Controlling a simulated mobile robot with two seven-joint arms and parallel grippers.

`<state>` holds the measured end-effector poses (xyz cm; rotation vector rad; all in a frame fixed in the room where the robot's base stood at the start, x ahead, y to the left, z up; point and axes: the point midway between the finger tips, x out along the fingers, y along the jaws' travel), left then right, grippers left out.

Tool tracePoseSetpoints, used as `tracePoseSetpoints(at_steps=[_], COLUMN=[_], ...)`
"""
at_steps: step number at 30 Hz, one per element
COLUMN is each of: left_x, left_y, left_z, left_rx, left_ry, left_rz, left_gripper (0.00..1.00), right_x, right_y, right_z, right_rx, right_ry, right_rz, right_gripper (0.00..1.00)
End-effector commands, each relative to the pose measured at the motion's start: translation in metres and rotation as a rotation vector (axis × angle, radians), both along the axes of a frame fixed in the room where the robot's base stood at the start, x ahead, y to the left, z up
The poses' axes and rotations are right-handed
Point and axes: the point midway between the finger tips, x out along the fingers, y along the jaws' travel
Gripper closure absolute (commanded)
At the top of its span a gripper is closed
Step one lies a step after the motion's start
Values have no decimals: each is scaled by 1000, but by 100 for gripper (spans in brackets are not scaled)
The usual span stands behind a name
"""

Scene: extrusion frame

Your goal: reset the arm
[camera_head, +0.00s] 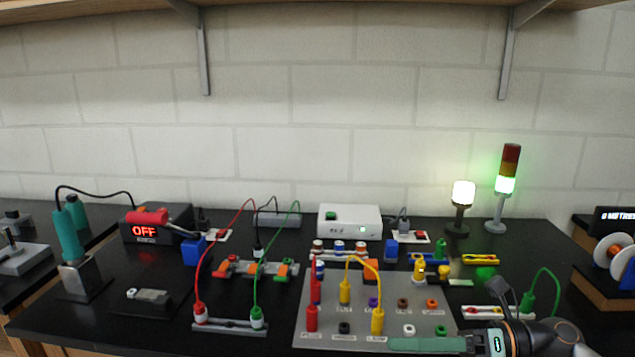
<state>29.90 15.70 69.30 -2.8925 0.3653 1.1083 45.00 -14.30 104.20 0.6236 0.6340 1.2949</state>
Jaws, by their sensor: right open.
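My right arm comes in at the bottom right corner. Its right gripper (430,345) is low at the front, pointing left over the front right part of the grey socket panel (390,318). The gripper is open, and I see nothing held in it. The bottom edge of the picture cuts off part of the gripper and arm. The arm hides part of the table's front right. My left arm and gripper are not in view.
The panel carries several coloured plugs and a yellow lead (350,263). Red and green leads rise from a strip (230,325) to its left. A green lead (543,272) loops close behind my right wrist. A lit signal tower (506,185) stands behind.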

Motion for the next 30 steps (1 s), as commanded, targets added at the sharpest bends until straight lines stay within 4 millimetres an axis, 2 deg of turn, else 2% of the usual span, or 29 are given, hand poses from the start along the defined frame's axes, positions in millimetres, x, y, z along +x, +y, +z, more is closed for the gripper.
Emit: tracePoseSetpoints(at_steps=[1, 3, 5, 7, 10, 12, 14, 15, 17, 18, 21, 25, 27, 30], left_x=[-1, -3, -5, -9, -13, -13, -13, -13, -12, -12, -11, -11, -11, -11], left_y=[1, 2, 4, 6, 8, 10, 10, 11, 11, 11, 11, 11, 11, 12], left_z=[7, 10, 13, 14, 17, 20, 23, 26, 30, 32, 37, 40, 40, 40], left_rx=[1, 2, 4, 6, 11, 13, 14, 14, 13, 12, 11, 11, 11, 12], left_ry=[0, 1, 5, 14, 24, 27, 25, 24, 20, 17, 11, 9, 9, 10], left_rz=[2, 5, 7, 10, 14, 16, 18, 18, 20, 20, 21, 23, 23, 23], left_gripper=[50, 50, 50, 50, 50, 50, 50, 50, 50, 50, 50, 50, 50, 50], right_x=[0, 7, 13, 20, 22, 15, 2, -11, -34, -52, -96, -140, -155, -164], right_y=[12, 18, 18, 12, -3, -15, -23, -28, -33, -35, -34, -29, -27, -25], right_z=[1, -2, -9, -26, -66, -103, -139, -164, -200, -222, -265, -296, -304, -310], right_rx=[137, 320, 469, 634, 852, 987, 1091, 1155, 1238, 1284, 1369, 1431, 1446, 1453], right_ry=[107, 265, 413, 598, 882, 1086, 1260, 1380, 1545, 1644, 1857, 2036, 2089, 2122], right_rz=[-53, -149, -241, -360, -547, -688, -812, -897, -1022, -1099, -1266, -1412, -1455, -1485], right_gripper=[36, 36, 36, 36, 36, 36, 36, 36, 36, 36, 36, 36, 36, 36])
